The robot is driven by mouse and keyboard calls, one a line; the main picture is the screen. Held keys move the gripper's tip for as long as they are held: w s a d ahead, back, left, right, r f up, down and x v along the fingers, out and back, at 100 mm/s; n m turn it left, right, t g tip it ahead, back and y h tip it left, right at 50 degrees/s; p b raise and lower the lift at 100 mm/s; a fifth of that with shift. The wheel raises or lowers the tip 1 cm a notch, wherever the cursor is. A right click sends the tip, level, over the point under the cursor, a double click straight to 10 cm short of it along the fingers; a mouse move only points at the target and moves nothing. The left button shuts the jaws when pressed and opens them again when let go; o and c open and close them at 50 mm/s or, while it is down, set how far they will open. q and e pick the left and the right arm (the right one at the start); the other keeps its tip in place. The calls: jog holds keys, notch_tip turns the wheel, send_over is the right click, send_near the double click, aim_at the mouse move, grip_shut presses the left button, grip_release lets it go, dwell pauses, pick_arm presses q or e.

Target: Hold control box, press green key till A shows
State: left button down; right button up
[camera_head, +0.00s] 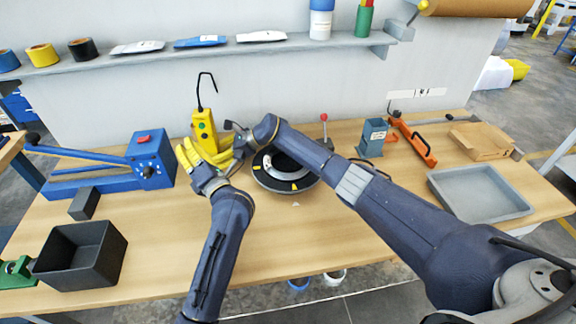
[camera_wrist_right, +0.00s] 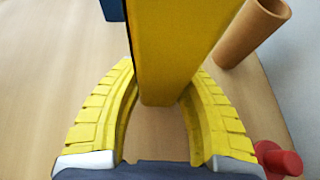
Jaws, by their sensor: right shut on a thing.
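The yellow control box (camera_head: 203,127) stands at the back of the bench, with a black cable rising from its top. A green key (camera_head: 202,125) shows on its face; any letter on it is too small to read. My right gripper (camera_head: 222,160) is shut on the lower part of the box. In the right wrist view its two yellow fingers (camera_wrist_right: 160,115) lie on either side of the yellow box (camera_wrist_right: 180,45). My left gripper (camera_head: 188,153) is just left of and in front of the box, below the key. Its finger gap is unclear.
A blue lever machine (camera_head: 150,160) stands left of the box. A round black turntable (camera_head: 285,172) is to the right. A black bin (camera_head: 80,255) and grey tray (camera_head: 480,195) stand farther out. A brown tube (camera_wrist_right: 252,30) and red knob (camera_wrist_right: 278,160) show beside my right gripper.

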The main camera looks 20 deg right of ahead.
jog(key=o, duration=0.9)
